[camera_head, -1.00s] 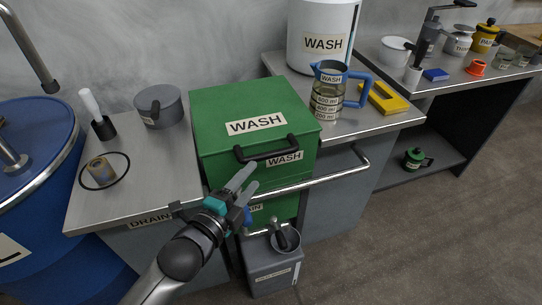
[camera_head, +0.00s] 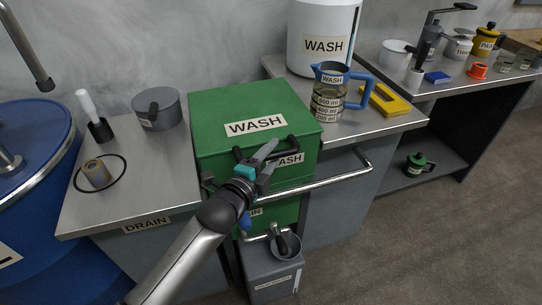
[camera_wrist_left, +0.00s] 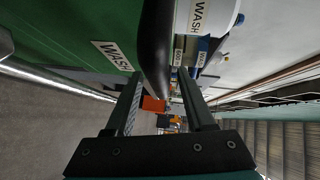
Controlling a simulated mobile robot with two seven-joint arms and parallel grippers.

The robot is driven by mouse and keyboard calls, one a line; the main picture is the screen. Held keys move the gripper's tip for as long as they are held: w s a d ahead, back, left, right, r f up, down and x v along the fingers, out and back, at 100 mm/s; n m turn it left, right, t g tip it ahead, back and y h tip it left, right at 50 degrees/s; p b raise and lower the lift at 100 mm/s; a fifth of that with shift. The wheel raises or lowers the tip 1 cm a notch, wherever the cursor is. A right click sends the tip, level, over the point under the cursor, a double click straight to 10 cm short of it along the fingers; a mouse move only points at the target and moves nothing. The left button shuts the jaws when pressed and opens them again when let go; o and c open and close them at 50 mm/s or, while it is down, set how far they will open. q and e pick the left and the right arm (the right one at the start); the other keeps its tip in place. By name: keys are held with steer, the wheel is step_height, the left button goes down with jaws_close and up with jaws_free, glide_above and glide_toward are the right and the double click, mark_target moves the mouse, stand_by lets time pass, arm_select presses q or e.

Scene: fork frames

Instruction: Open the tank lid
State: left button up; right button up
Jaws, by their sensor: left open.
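The green tank (camera_head: 205,120) stands between the counters, its lid (camera_head: 235,98) lying flat and closed on top with a WASH label. A black bar handle (camera_head: 291,140) sits on the front of the lid, partly hidden by my gripper. My left gripper (camera_head: 272,152) is open at the handle, its fingers pointing up and right. In the left wrist view the black handle (camera_wrist_left: 156,45) runs into the space between the fingers of the left gripper (camera_wrist_left: 160,80); contact cannot be told. My right gripper is not in view.
A metal rail (camera_head: 325,182) runs in front of the tank, close to my left arm. A measuring jug (camera_head: 328,95) and a yellow block (camera_head: 388,100) stand on the right counter. A grey container (camera_head: 270,275) stands below the tank. A pot (camera_head: 158,108) is on the left counter.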

arm_select(q)
jaws_close()
stand_by(0.3)
stand_by(1.1)
